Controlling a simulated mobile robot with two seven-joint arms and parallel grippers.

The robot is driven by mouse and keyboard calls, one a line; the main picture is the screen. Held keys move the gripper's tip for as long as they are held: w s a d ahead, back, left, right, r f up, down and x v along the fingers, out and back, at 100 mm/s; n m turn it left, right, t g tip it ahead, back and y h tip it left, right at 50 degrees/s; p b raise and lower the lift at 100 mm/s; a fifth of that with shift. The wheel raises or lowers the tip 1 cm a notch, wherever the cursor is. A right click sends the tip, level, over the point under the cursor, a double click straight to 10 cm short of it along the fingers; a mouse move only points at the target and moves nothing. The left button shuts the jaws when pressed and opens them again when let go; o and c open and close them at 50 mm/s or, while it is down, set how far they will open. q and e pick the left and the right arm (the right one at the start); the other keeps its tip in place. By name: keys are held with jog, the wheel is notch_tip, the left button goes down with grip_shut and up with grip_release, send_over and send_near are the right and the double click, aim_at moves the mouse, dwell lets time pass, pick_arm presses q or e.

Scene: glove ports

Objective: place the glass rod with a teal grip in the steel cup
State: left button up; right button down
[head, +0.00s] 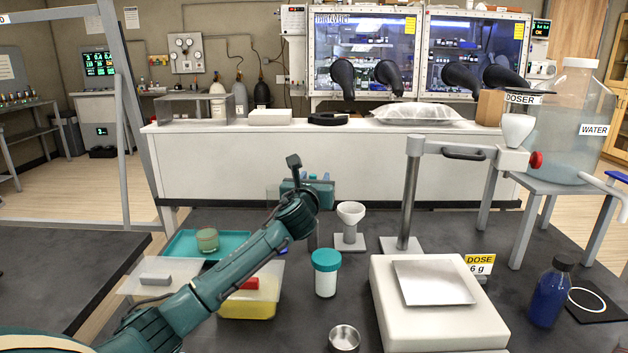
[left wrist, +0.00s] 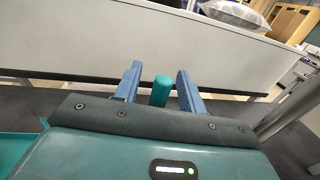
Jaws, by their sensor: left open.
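The steel cup (head: 344,338) stands open on the dark table at the front, near the bottom edge of the head view. My left gripper (head: 318,180) is over the table's far part, well behind the cup. In the left wrist view its two blue fingers (left wrist: 158,80) are apart. The teal grip of the glass rod (left wrist: 161,90) shows upright between them, with a gap on both sides. The rod's glass part is hidden, and I cannot pick the rod out clearly in the head view. My right gripper is not in view.
A white funnel on a stand (head: 350,222) and a teal-lidded jar (head: 326,273) stand close right of my left arm. A white balance (head: 437,305), a grey post (head: 411,190) and a blue bottle (head: 551,292) are farther right.

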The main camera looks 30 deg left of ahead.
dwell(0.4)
pick_arm(q)
jog(key=p+v, duration=0.5)
jog(key=v, duration=0.5)
jog(key=shift+f, duration=0.1)
